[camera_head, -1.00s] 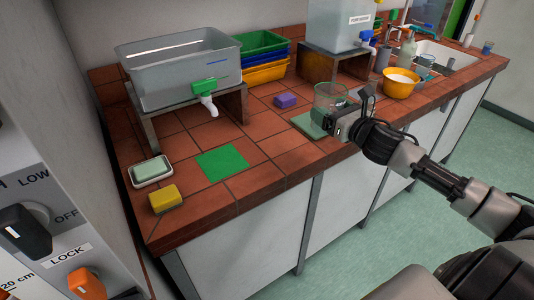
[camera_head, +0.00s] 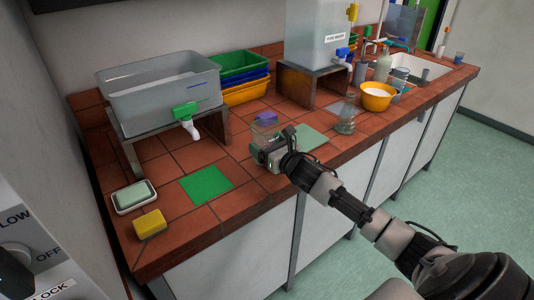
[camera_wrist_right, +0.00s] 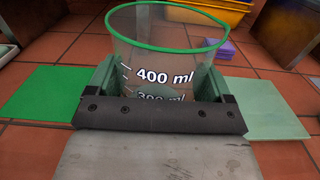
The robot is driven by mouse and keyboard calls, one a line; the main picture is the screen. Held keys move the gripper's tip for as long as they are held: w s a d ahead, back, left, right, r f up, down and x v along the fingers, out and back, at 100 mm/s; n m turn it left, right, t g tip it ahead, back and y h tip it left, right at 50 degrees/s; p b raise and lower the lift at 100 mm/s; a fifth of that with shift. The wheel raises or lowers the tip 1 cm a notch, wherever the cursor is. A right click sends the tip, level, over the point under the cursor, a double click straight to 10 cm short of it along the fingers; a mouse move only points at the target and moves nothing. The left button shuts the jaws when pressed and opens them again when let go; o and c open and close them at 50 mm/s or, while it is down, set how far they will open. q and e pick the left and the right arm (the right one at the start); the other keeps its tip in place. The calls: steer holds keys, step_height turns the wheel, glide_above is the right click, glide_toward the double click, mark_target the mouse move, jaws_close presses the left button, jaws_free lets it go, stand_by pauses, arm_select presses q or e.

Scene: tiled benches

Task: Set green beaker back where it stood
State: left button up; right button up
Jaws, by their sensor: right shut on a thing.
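The green beaker (camera_head: 264,127) is clear with a green rim. In the right wrist view the beaker (camera_wrist_right: 165,60) fills the upper middle, with its 400 ml mark showing. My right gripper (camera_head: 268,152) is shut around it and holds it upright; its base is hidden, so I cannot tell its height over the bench. It is between the bright green mat (camera_head: 206,184), on the left, and the pale green mat (camera_head: 309,138), on the right. Both mats look bare. My left gripper is not in view.
A clear flask (camera_head: 346,120) stands right of the pale mat. A purple sponge (camera_head: 267,117) lies just behind the beaker. A yellow sponge (camera_head: 149,223) and soap dish (camera_head: 134,197) lie left. The grey tank (camera_head: 160,92) on its stand and stacked trays (camera_head: 243,65) are behind.

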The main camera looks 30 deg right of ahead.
steer(key=shift+f, duration=1.8)
steer(key=o, duration=1.1)
steer(key=shift+f, duration=0.15)
